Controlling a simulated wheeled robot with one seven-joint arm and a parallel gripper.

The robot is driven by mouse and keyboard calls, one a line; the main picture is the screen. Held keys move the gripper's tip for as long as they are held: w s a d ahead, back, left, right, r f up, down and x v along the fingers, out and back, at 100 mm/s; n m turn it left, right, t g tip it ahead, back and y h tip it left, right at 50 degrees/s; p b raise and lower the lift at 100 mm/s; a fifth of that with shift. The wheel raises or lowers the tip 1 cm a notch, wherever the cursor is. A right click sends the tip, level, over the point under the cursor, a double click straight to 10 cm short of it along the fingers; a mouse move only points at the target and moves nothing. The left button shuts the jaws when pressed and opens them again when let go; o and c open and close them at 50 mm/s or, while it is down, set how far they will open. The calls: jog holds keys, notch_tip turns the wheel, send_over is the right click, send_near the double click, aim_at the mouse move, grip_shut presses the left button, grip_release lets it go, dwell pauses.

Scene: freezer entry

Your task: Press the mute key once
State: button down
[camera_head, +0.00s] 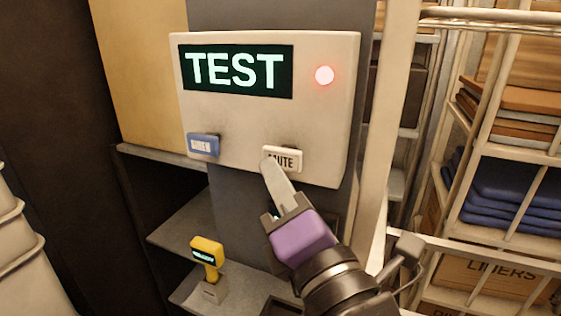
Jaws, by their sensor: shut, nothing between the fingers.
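The white mute key (287,157) sits low on the front of a pale wall panel (235,120). The panel's dark display (236,71) reads "TEST" in pale green letters. A round red lamp (324,75) glows at the panel's upper right.
A blue key (203,145) sits left of the mute key on the same panel. A yellow handheld device (207,256) stands on a low shelf below. At the right, a wire rack (447,135) holds blue folded items (515,185) and a box marked "LINERS" (490,275).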

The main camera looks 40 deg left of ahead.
jog(key=shift+w, duration=0.25)
